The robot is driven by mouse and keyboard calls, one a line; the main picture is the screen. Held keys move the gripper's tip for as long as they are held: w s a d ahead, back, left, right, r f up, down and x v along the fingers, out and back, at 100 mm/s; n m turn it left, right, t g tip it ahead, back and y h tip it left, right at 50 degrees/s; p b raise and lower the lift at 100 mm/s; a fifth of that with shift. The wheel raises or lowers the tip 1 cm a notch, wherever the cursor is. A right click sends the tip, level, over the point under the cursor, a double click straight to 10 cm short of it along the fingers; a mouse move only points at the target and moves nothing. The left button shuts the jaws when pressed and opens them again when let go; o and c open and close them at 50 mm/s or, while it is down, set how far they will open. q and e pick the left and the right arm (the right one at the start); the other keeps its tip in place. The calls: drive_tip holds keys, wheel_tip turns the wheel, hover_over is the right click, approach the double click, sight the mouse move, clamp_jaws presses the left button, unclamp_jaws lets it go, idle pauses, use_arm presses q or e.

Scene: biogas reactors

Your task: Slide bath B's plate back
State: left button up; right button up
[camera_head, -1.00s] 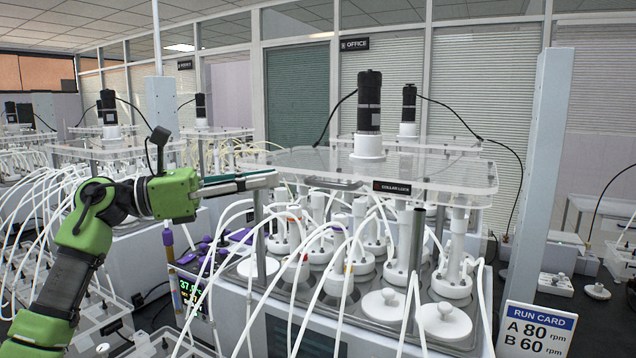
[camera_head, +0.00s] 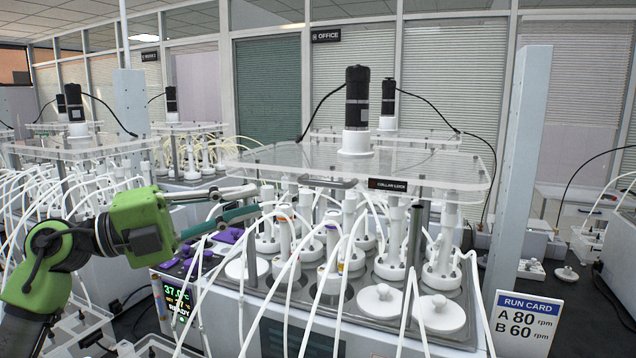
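A clear plate (camera_head: 270,155) lies level on posts above the nearest bath (camera_head: 455,310), with a black motor (camera_head: 357,98) on a white collar on top. Its front edge carries a grey handle (camera_head: 328,183) and a dark "COLLAR LOCK" label (camera_head: 388,185). I see no letter marking this bath as A or B. My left gripper (camera_head: 257,199) is open, its two fingers spread and pointing right, with nothing seen between them. In the picture its fingertips are just below the plate's front left corner; contact is not visible. My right gripper is not in view.
White tubes rise in front of the bath from lidded vessels (camera_head: 384,299). A grey column (camera_head: 520,170) stands at the right, with a run card (camera_head: 527,318) reading A 80 rpm, B 60 rpm. Another plate-topped bath (camera_head: 85,150) stands at left. A display (camera_head: 177,303) is below my gripper.

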sight(320, 185)
use_arm(q)
drive_tip(key=p+x, duration=0.4)
drive_tip(key=x, duration=0.9)
drive_tip(key=shift+r, duration=0.1)
drive_tip(key=shift+w+d+p, duration=0.15)
drive_tip(key=shift+d+p, duration=0.2)
drive_tip(key=shift+d, duration=0.1)
clamp_jaws()
